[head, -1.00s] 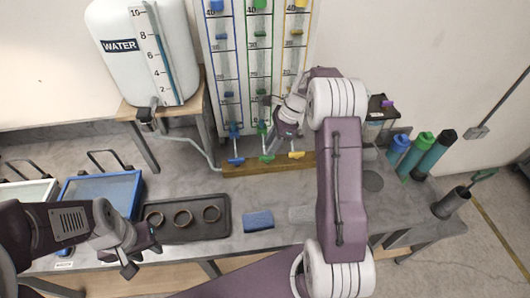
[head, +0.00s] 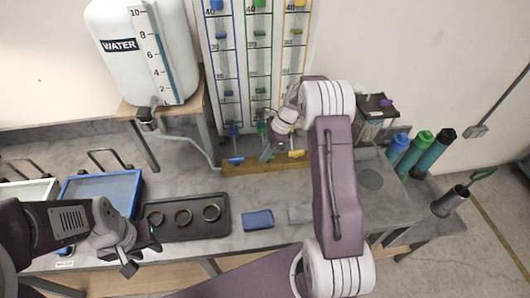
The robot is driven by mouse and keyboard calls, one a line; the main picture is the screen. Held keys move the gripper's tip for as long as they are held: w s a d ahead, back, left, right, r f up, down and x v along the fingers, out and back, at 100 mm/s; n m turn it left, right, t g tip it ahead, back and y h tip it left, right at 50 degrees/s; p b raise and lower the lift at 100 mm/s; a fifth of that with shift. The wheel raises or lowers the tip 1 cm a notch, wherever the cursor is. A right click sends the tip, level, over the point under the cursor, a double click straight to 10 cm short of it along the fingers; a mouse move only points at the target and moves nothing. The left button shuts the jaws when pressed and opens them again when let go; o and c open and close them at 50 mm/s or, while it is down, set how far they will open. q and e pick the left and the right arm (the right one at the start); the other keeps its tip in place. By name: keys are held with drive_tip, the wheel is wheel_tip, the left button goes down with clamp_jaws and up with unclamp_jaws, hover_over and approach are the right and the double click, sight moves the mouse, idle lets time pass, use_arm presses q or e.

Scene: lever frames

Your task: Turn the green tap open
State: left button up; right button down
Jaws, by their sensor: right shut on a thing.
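The green tap (head: 262,128) is at the foot of the green-framed middle column on the gauge board, between a blue tap (head: 235,158) and a yellow tap (head: 297,154). My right gripper (head: 268,150) reaches down in front of the green tap and is shut on its lever. The jaws and wrist hide most of the lever, so its exact angle is hard to see. My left gripper (head: 140,258) hangs empty with its fingers apart at the front of the bench, near the dark tray.
A dark tray (head: 222,230) with three rings, a blue sponge (head: 257,220) and a blue-rimmed tray (head: 138,188) lie on the bench. A white water tank (head: 110,75) stands back left. Several coloured cylinders (head: 420,148) stand at right.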

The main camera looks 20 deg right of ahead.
drive_tip(key=shift+r+n+p, duration=0.2)
drive_tip(key=shift+n+p, duration=0.6)
drive_tip(key=shift+p, duration=0.05)
drive_tip(key=shift+n+g+p, duration=0.5)
drive_tip(key=shift+n+p, duration=0.15)
drive_tip(key=shift+n, duration=0.15)
drive_tip(key=n+g+p, duration=0.1)
drive_tip(key=n, duration=0.2)
drive_tip(key=shift+s+n, duration=0.1)
drive_tip(key=shift+n, duration=0.2)
drive_tip(key=n+g, duration=0.1)
drive_tip(key=n, duration=0.1)
drive_tip(key=n+g+h, duration=0.1)
drive_tip(key=n, duration=0.1)
drive_tip(key=shift+d+f+n+p, duration=0.1)
drive_tip(key=shift+f+n+p, duration=0.05)
drive_tip(key=shift+n+p, duration=0.2)
drive_tip(key=n+h, duration=0.1)
drive_tip(key=n, duration=0.2)
drive_tip(key=n+g+h, duration=0.1)
drive_tip(key=n, duration=0.2)
drive_tip(key=shift+s+d, duration=0.1)
drive_tip(key=shift+s, duration=0.05)
drive_tip(key=shift+n, duration=0.35)
drive_tip(key=c, duration=1.5)
unclamp_jaws()
drive_tip(key=shift+o, duration=0.2)
